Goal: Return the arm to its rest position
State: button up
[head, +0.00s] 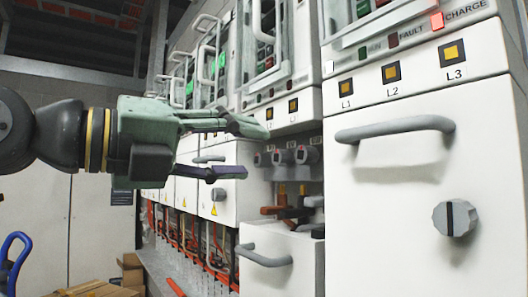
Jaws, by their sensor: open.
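My gripper (247,151) is in the head view, left of the middle, at the end of my dark arm that reaches in from the left edge. Its green-grey upper finger and dark lower finger point right and stand apart, with nothing between them. The gripper is in front of the row of white drive cabinets and hides part of those further back. I cannot tell the exact gap between the fingertips and the cabinets.
A near white cabinet (400,205) fills the right, with a grey handle (395,128), a knob (455,218) and a lit red CHARGE lamp (437,21). A lower drawer-like panel (280,270) shows below an opening. Cardboard boxes (103,289) and a blue-framed object (12,262) are lower left.

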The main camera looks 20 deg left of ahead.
jog(key=shift+s+a, duration=0.2)
jog(key=shift+s, duration=0.15)
